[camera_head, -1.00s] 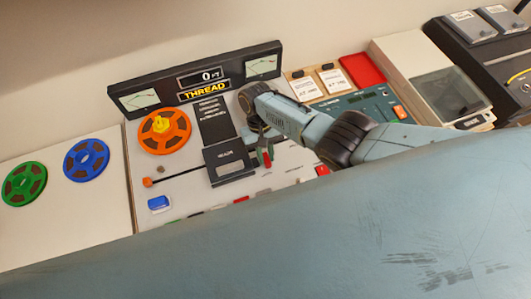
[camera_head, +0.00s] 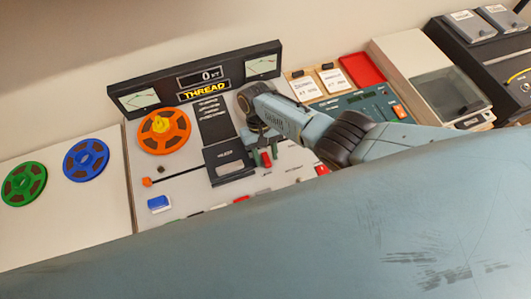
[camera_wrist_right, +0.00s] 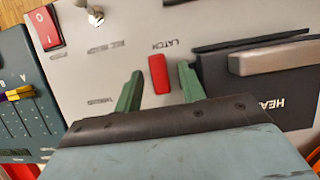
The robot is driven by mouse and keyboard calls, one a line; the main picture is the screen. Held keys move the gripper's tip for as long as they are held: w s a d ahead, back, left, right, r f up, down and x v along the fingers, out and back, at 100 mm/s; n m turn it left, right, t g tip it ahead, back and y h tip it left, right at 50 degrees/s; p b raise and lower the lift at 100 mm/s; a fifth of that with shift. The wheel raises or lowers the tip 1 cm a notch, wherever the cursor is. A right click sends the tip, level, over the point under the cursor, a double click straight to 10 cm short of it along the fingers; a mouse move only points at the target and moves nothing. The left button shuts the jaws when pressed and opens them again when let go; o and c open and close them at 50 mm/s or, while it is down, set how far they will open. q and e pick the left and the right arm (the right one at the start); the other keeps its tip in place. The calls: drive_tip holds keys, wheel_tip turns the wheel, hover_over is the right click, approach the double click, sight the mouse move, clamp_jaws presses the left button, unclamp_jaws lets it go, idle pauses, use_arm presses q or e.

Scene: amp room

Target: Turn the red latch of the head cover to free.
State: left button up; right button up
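The red latch (camera_wrist_right: 158,74) is a small upright bar below the word LATCH in the right wrist view. It also shows in the head view (camera_head: 266,159), just right of the dark head cover (camera_head: 228,160). The cover's edge and grey bar (camera_wrist_right: 285,57) lie to the right in the wrist view. My right gripper (camera_wrist_right: 160,69) is open, with one green finger on each side of the latch. A gap shows on both sides; height above the panel is hard to tell. In the head view my right gripper (camera_head: 264,152) is partly hidden by its wrist. My left gripper is out of view.
An orange reel (camera_head: 163,131) sits on the deck, with blue (camera_head: 86,159) and green (camera_head: 23,184) reels at left. A display reading THREAD (camera_head: 206,91) stands behind. A red switch (camera_wrist_right: 44,27) and a metal knob (camera_wrist_right: 95,15) are near my right gripper.

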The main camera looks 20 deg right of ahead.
drive_tip(key=p+v, duration=0.1)
drive_tip(key=v, duration=1.2)
drive_tip(key=shift+r, duration=0.2)
